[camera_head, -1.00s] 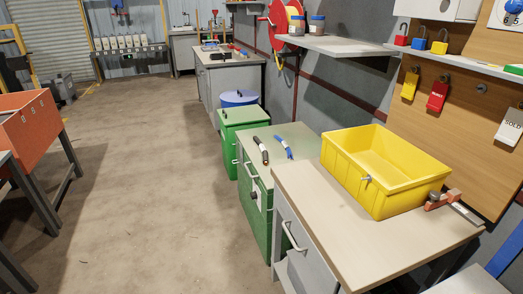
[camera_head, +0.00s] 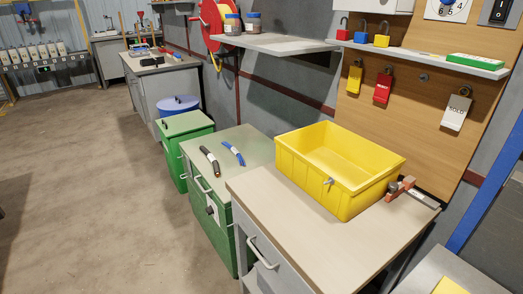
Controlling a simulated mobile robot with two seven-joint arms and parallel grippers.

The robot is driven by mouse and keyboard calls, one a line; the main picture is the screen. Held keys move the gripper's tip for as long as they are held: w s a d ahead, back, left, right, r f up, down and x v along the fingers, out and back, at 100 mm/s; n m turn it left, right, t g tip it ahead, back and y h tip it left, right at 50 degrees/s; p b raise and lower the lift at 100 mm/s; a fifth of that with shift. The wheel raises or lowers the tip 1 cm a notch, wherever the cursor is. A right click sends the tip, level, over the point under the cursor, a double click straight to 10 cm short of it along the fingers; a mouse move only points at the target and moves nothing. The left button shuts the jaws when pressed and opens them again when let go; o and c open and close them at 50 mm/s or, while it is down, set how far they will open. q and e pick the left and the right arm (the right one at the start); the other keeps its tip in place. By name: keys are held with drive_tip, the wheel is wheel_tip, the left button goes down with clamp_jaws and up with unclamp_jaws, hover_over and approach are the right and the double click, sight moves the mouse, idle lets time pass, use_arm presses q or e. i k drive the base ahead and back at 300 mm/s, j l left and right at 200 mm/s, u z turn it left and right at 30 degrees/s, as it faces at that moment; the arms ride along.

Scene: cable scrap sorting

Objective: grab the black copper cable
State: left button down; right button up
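A black cable piece (camera_head: 210,160) with a pale label band lies on the light top of the green cabinet (camera_head: 228,198), toward its left side. A blue cable piece (camera_head: 233,152) lies just to its right, apart from it. Neither of my grippers shows in the head view.
A yellow bin (camera_head: 345,195) stands on the wooden-topped workbench (camera_head: 290,220), with a red-and-grey clamp-like tool (camera_head: 400,187) beside it. A green bin (camera_head: 187,145) and a blue drum (camera_head: 178,104) stand behind the cabinet. A wall shelf (camera_head: 284,43) overhangs behind. The floor (camera_head: 90,190) at left is clear.

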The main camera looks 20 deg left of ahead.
sight(215, 163)
drive_tip(key=i+j+z, duration=0.15)
drive_tip(key=j, duration=0.2)
drive_tip(key=i+j+z, duration=0.15)
drive_tip(key=j, duration=0.25)
drive_tip(key=i+j+z, duration=0.15)
drive_tip(key=j, duration=0.25)
drive_tip(key=j+z, duration=0.15)
drive_tip(key=j, duration=0.3)
drive_tip(key=i+j+z, duration=0.15)
drive_tip(key=j, duration=0.25)
